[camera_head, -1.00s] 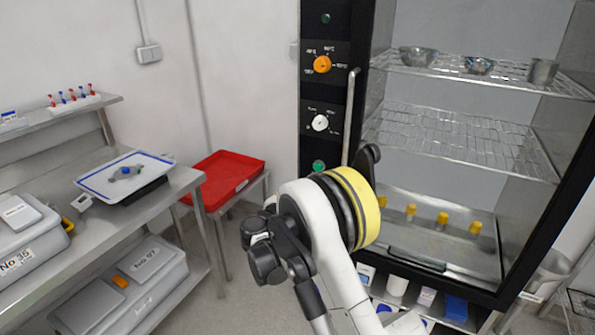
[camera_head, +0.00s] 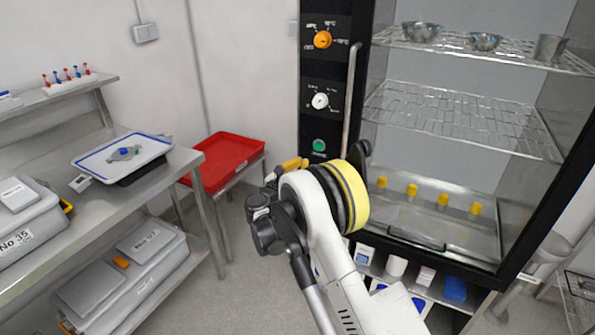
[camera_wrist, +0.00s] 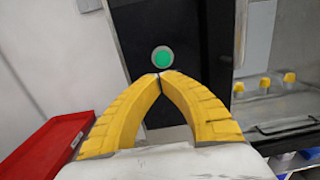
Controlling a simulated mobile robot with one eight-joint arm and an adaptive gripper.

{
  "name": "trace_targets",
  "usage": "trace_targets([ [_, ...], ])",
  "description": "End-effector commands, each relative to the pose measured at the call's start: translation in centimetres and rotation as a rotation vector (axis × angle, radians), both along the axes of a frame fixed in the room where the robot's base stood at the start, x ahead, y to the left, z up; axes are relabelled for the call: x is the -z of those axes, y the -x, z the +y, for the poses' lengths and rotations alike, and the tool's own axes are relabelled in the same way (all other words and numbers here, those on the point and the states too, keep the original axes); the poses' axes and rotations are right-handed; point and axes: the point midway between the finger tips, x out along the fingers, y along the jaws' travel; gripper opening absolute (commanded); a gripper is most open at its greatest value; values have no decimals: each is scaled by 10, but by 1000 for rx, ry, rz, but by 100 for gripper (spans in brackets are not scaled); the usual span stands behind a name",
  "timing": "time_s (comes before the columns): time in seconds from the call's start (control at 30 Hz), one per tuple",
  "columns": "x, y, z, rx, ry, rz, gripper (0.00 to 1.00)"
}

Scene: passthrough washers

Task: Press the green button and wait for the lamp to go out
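The green button (camera_head: 319,145) is round and sits low on the black control panel, below the white knob. It also shows in the wrist view (camera_wrist: 162,59), just above my fingertips. My gripper (camera_wrist: 159,77) has its two yellow fingers closed tip to tip with nothing between them. In the head view my gripper (camera_head: 294,164) points toward the panel, its yellow fingers a little left of and below the button. Contact with the button is not visible. No lamp can be made out separately from the button in the current views.
An orange knob (camera_head: 323,40) and a white knob (camera_head: 320,101) are above the button. A vertical metal handle (camera_head: 350,100) runs right of the panel, beside the cabinet with wire shelves (camera_head: 455,120). A red tray (camera_head: 232,156) and a steel bench (camera_head: 100,205) stand left.

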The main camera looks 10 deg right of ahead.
Motion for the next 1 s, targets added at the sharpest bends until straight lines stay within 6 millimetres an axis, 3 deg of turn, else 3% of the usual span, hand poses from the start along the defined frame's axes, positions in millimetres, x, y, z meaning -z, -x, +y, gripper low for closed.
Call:
trace_targets([
  [0.2, 1, -37, -29, 2, 0, 0, 0],
  [0.4, 0, -59, -45, 1, -1, -1, 0],
  [1.0, -2, -72, -56, 2, -1, -1, 0],
])
